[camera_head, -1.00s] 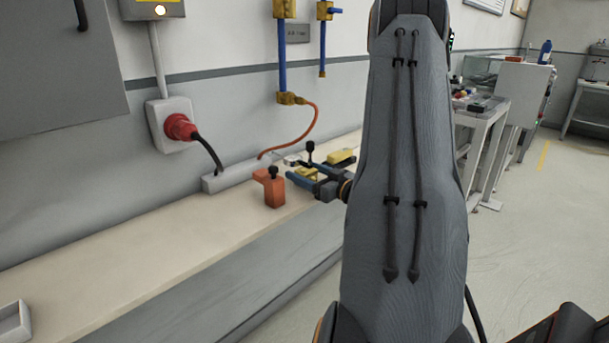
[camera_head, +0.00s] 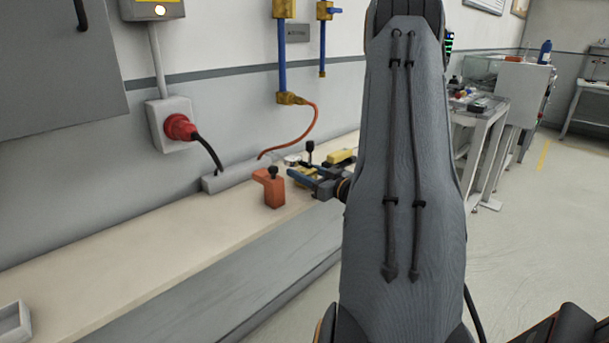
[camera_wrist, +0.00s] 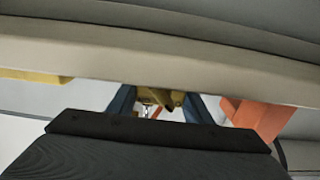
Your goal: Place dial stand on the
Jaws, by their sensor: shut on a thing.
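My gripper (camera_head: 294,176) is low over the bench at its far part, with blue fingers pointing left. It is shut on a yellow piece that I take to be the dial stand (camera_head: 308,170), mostly hidden by the fingers. A dark post with a black ball top (camera_head: 309,147) and a round pale dial-like disc (camera_head: 293,159) show just behind; I cannot tell whether they belong to it. In the wrist view the yellow piece (camera_wrist: 158,100) lies between the two blue fingers (camera_wrist: 157,110). Its base is hidden, so contact with the bench is unclear.
An orange block with a black knob (camera_head: 272,190) stands on the bench close left of my fingers. A yellow block (camera_head: 341,156) lies behind. A grey strip (camera_head: 222,180) and an orange hose (camera_head: 310,128) are by the wall.

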